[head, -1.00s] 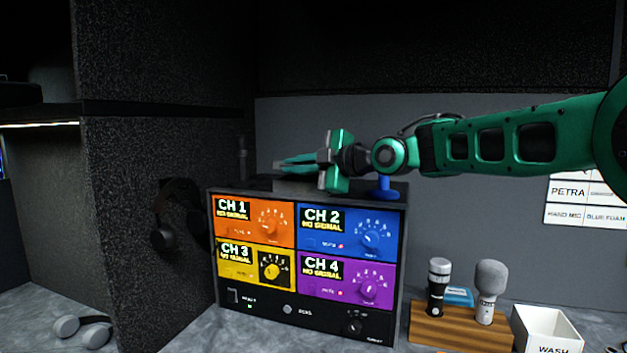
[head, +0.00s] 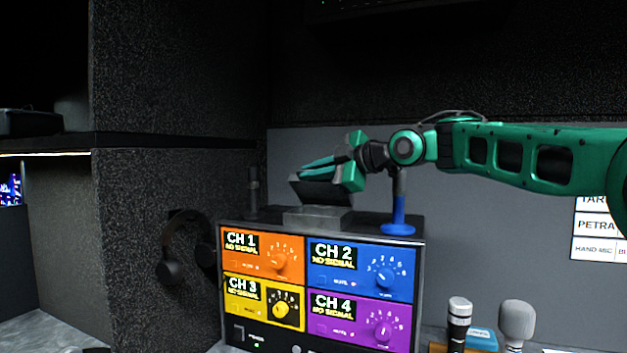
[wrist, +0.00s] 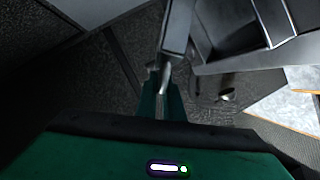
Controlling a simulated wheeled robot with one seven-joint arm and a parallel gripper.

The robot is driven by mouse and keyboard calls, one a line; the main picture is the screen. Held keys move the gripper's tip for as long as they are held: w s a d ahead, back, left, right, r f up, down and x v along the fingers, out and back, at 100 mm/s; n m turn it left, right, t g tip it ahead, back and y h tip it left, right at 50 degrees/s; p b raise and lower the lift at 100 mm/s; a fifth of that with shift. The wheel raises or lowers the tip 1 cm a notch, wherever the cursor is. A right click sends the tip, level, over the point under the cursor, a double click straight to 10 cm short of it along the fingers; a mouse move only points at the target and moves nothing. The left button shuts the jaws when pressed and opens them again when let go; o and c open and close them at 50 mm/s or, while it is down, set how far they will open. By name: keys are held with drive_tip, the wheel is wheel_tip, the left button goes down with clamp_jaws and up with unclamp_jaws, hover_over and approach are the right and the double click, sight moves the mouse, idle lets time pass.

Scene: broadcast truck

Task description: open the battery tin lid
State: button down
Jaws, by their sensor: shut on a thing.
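The battery tin (head: 317,217) is a grey box on top of the channel unit. Its dark lid (head: 322,193) is tilted up at an angle above the tin's body. My gripper (head: 316,169) is at the lid's raised upper edge, shut on the lid. In the wrist view, the fingers (wrist: 161,92) meet at a thin grey edge of the lid (wrist: 176,30). The tin's open grey inside (wrist: 226,28) shows beside it in that view. What lies in the tin cannot be made out.
The channel unit (head: 317,270) has four coloured panels. A blue-based upright object (head: 397,216) stands on it, right of the tin, under my arm. A dark upright piece (head: 253,190) stands to the left. Headphones (head: 170,262) hang on the side wall. Microphones (head: 516,322) stand at lower right.

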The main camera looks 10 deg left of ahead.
drive_tip(key=c, duration=1.9)
unclamp_jaws()
drive_tip(key=shift+d, duration=0.1)
drive_tip(key=v, duration=1)
drive_tip(key=shift+d, duration=0.3)
drive_tip(key=shift+s, duration=0.2)
